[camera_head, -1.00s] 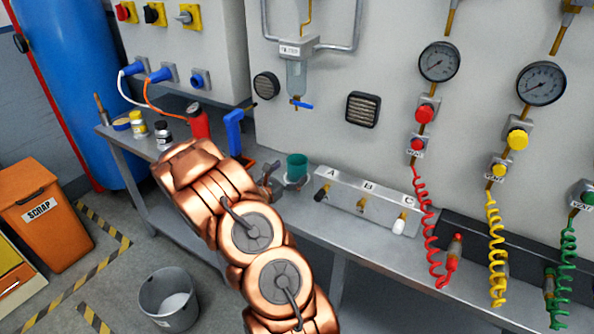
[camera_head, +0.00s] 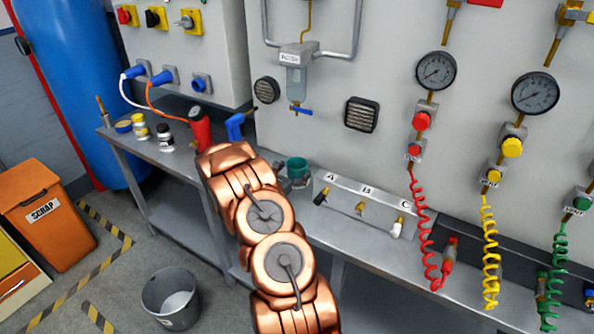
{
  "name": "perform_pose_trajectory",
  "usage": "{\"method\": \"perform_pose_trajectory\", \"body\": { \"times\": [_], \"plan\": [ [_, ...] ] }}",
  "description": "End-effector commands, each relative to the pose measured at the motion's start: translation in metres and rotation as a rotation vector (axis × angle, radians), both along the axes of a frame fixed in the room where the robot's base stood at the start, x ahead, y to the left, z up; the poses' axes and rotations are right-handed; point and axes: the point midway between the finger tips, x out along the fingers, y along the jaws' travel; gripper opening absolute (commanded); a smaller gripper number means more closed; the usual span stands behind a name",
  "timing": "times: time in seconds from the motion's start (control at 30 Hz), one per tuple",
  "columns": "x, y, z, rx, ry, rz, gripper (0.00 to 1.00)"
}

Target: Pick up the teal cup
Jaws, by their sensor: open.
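The teal cup (camera_head: 297,168) stands upright on the grey metal bench, just left of the block marked A, B and C. My gripper (camera_head: 283,178) is mostly hidden behind my copper arm. Only small dark parts of it show, at the left and front side of the cup. The jaws are open and hold nothing that I can see. The cup's lower part is partly covered, and I cannot tell whether a finger touches it.
Left of my arm, the bench (camera_head: 185,162) holds a red bottle (camera_head: 200,128), a blue clamp-like tool (camera_head: 235,126) and small jars. The valve block (camera_head: 362,206) is close on the cup's right. Coiled hoses hang further right. A bin (camera_head: 171,297) stands on the floor.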

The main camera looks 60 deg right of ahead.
Motion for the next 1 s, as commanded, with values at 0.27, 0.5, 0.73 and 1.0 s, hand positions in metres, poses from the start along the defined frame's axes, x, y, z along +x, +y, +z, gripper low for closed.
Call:
{"method": "perform_pose_trajectory", "body": {
  "times": [0.27,0.5,0.73,1.0],
  "plan": [
    [0.0013,-0.0157,0.0006,-0.001,-0.001,0.002,1.0],
    [0.0011,-0.0154,0.0001,-0.001,-0.001,0.001,0.92],
    [0.0011,-0.0152,0.0,-0.001,-0.001,0.001,0.68],
    [0.0011,-0.0151,-0.0001,-0.001,-0.001,0.001,0.4]
  ]
}}
